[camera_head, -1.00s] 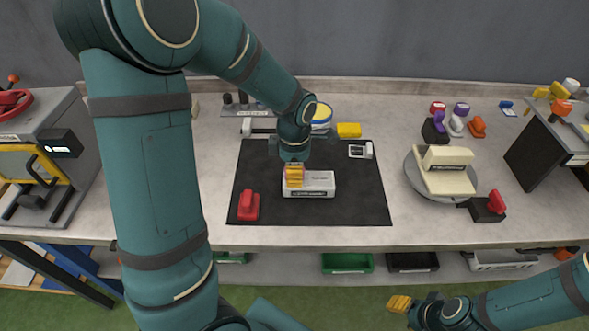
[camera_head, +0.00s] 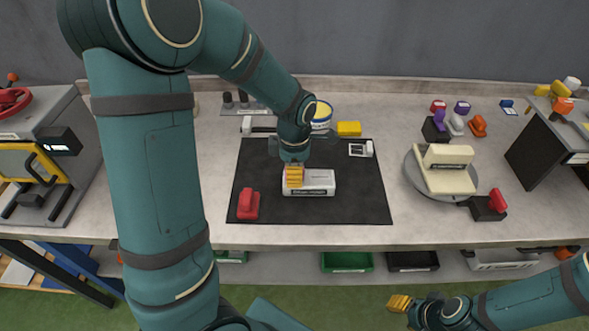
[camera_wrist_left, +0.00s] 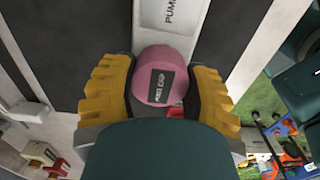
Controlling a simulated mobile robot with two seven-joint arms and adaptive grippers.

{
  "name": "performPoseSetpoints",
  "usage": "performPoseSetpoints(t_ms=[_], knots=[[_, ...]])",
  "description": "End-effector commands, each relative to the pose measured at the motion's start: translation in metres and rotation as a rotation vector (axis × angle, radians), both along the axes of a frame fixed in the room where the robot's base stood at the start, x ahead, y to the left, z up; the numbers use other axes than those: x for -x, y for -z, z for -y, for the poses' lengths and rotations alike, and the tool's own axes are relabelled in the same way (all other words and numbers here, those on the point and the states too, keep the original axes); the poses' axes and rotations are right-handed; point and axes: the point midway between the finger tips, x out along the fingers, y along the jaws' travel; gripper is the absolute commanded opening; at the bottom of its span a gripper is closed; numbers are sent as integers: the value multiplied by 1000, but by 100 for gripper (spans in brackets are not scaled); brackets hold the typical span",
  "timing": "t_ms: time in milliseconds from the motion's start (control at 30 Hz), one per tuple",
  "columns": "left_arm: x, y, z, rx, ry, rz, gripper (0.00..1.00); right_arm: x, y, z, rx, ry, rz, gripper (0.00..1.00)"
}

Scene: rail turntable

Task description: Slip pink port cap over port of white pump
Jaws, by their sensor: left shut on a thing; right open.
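The white pump (camera_head: 318,181) lies on the black mat in the head view, with a label on its front side. In the left wrist view its white body (camera_wrist_left: 178,40) with "PUMP" lettering is beyond the cap. My left gripper (camera_head: 294,179) is over the pump's left end, pointing down. In the left wrist view its yellow fingers (camera_wrist_left: 162,92) are shut on the pink port cap (camera_wrist_left: 165,75), which carries a dark label. The port is hidden, and I cannot tell whether the cap touches the pump. My right gripper (camera_head: 399,303) is open and empty, in front of the bench.
A red part (camera_head: 248,205) stands on the mat's front left. A small white item (camera_head: 361,149) lies at its back right. A yellow block (camera_head: 349,129) and a blue-and-white tub (camera_head: 322,117) stand behind. A round turntable (camera_head: 418,184) with a cream fixture stands to the right.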

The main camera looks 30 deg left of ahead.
Motion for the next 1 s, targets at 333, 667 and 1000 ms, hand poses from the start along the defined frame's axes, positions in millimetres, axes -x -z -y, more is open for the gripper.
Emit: performPoseSetpoints(t_ms=[333,667,1000], knots=[[0,4,0,0,0,0,76,0,3,0,0,0,0,47],[0,3,0,0,0,0,83,0,2,0,0,0,0,47],[-1,-41,0,0,0,7,83,0,2,0,0,0,0,47]])
